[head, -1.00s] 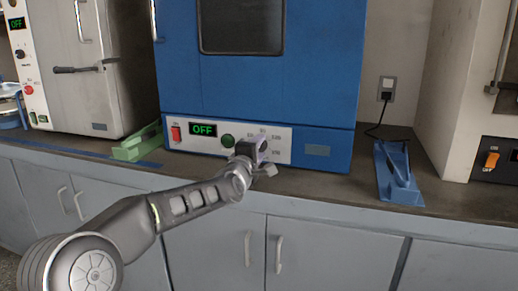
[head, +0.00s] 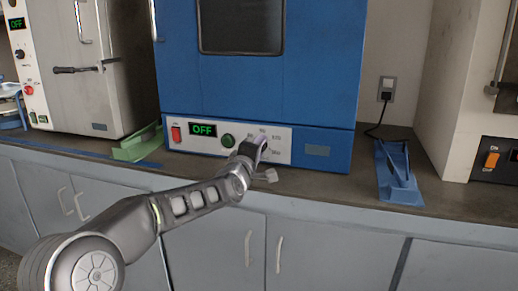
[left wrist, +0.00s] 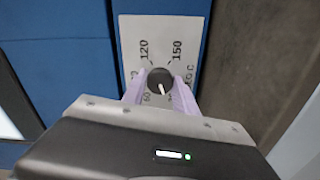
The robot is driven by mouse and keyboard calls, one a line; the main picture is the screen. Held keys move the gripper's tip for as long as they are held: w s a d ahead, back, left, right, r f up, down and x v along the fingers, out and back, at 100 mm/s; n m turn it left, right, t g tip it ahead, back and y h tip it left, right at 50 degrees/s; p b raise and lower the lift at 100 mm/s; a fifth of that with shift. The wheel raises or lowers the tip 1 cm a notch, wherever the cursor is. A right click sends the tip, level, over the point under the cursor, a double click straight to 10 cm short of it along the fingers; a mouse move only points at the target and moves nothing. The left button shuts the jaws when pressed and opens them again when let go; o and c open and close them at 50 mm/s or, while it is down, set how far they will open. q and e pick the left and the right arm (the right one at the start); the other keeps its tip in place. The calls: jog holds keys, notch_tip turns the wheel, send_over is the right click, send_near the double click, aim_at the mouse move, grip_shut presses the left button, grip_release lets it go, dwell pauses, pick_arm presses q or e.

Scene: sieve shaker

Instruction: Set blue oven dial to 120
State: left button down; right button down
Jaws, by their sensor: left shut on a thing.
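The blue oven (head: 290,85) stands on the counter, with a white control panel (head: 183,146) along its lower front. Its display (head: 202,129) reads OFF. The oven dial (left wrist: 159,77) is a round black knob with a white pointer line, seen in the left wrist view. The pointer faces down and slightly right in that view, away from the 120 mark (left wrist: 144,50) at upper left. My left gripper (left wrist: 160,88) is shut on the dial, one lilac finger on each side. In the head view my left gripper (head: 261,143) hides the dial. My right gripper is not in view.
A red switch (head: 176,134) and a green button (head: 227,141) sit left of the dial. A green stand (head: 137,143) and a blue stand (head: 398,175) flank the oven on the counter. A white oven (head: 85,100) stands at left.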

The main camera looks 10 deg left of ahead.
pick_arm(q)
jog(key=m, duration=0.4)
jog(key=m+p, duration=0.1)
jog(key=m, duration=0.4)
jog(key=shift+m, duration=0.4)
jog(key=m+p, duration=0.1)
jog(key=m, duration=0.9)
jog(key=shift+f, duration=0.1)
jog(key=m, duration=0.3)
jog(key=shift+m, duration=0.3)
jog(key=m+b, duration=0.1)
jog(key=m, duration=0.2)
jog(key=shift+d+m, duration=0.1)
jog(key=shift+m, duration=0.3)
jog(key=m+b, duration=0.1)
jog(key=m, duration=0.2)
jog(key=shift+f, duration=0.15)
jog(key=shift+m+b, duration=0.9)
jog(key=shift+m, duration=0.6)
